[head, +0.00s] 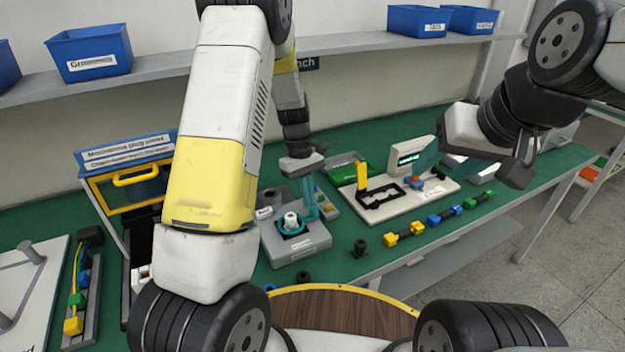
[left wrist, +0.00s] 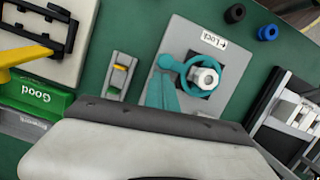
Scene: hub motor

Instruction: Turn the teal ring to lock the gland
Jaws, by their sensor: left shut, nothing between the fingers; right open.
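The teal ring (head: 281,231) sits around a white hex gland (head: 290,220) on a grey block (head: 285,252). In the left wrist view the ring (left wrist: 187,82) has a short lever pointing left, and the gland (left wrist: 204,77) fills its middle. A "Lock" label (left wrist: 213,40) with an arrow lies above it. My left gripper (head: 309,205) is shut and empty, its teal fingertips (left wrist: 161,82) beside the lever; whether they touch it I cannot tell. My right gripper (head: 446,163) is open and empty above the white station at the right.
The white station (head: 385,203) holds a black frame and a yellow part. Yellow, blue and green connectors (head: 438,217) lie along the table's front edge. Black and blue round parts (left wrist: 235,13) lie near the block.

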